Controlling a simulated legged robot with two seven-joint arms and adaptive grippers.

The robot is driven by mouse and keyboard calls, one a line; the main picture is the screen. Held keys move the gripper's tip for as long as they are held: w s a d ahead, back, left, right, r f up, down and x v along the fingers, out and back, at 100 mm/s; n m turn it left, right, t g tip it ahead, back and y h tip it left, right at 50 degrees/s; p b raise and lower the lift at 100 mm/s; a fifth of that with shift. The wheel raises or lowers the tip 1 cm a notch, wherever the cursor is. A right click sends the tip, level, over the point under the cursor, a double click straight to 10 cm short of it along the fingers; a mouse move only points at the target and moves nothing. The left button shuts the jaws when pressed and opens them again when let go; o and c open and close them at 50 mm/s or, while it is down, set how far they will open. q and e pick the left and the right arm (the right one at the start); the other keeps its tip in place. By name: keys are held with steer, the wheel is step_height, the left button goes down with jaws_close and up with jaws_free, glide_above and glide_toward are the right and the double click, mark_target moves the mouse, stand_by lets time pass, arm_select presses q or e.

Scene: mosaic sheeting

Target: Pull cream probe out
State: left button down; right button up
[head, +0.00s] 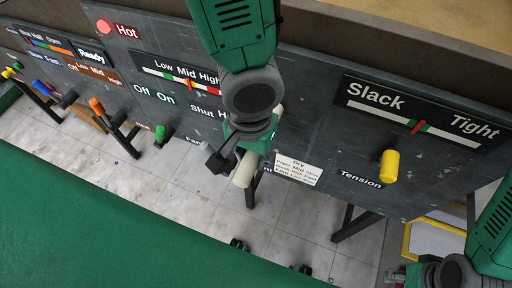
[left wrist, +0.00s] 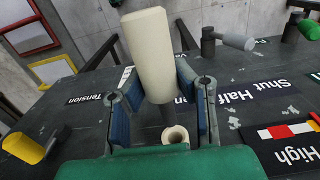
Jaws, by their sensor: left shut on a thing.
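The cream probe (head: 244,170) is a thick cream cylinder, sticking out from the dark panel near its lower edge in the head view. My left gripper (head: 234,158) is shut around it. In the left wrist view the cream probe (left wrist: 152,55) stands between the two blue-padded fingers of my left gripper (left wrist: 162,103), with a grey stem below it. A small cream ring (left wrist: 177,135) lies by the stem's lower end; I cannot tell whether the stem is still inside it. My right gripper (head: 402,276) is at the bottom right edge, partly cut off, its jaw state unclear.
The dark panel (head: 330,135) carries a yellow knob (head: 390,166) under the Slack-Tight scale, a green knob (head: 160,132), an orange handle (head: 97,106) and a blue handle (head: 40,87). A white label (head: 297,170) is right of the probe. Tiled floor shows below.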

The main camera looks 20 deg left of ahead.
arm_select(q)
steer(key=shift+r, duration=0.1)
steer(key=shift+r+p, duration=2.45)
steer(key=shift+r, duration=1.55)
steer(key=shift+f, duration=0.1)
